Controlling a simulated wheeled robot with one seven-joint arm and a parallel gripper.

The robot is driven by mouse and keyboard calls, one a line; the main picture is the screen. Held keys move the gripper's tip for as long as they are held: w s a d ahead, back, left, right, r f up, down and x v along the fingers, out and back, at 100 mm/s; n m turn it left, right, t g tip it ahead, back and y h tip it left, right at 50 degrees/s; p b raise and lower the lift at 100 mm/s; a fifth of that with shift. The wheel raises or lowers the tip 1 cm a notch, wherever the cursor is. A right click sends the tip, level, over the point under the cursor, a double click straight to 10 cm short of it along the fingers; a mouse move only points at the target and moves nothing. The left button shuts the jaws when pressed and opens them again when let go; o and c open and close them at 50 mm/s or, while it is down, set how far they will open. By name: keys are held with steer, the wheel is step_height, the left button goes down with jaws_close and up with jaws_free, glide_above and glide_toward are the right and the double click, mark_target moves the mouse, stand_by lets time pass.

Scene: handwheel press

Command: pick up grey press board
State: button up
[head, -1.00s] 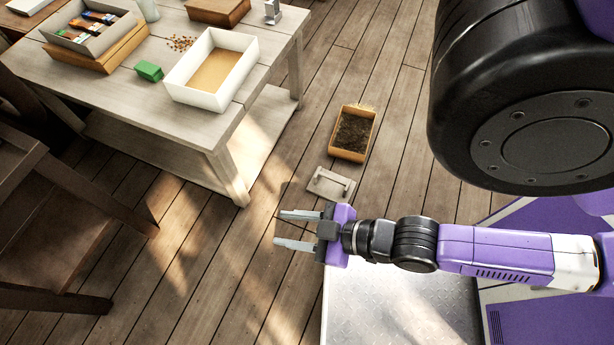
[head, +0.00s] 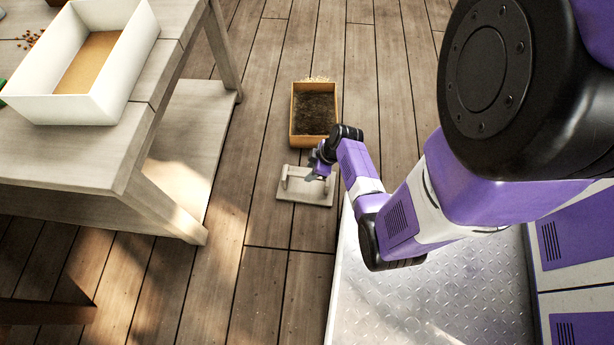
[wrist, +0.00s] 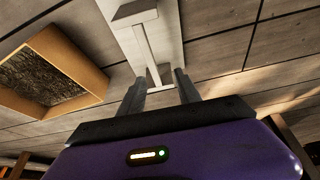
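The grey press board (head: 296,196) lies flat on the wooden floor, with a raised bar handle (head: 303,177) on top. In the wrist view the board (wrist: 172,22) is ahead of the fingers, and its handle (wrist: 148,45) runs lengthwise towards them. My gripper (head: 318,175) is low over the right part of the board. In the wrist view my gripper (wrist: 160,85) has its two fingers apart, with the near end of the handle at the gap between the tips. I cannot tell whether the fingers touch it.
A wooden box of dark soil (head: 314,113) stands on the floor just behind the board; it also shows in the wrist view (wrist: 48,72). A table (head: 80,160) with a white tray (head: 125,85) is at the left. Floor in front of the board is clear.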

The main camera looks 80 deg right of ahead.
steer(key=shift+s+d+f+b, duration=0.4)
steer(key=shift+s+d+f, duration=0.1)
steer(key=shift+d+f, duration=0.35)
steer(key=shift+b+x, duration=2.55)
steer(key=shift+x, duration=1.05)
steer(key=shift+w+f, duration=0.1)
steer(key=shift+f, duration=0.1)
jaws_close()
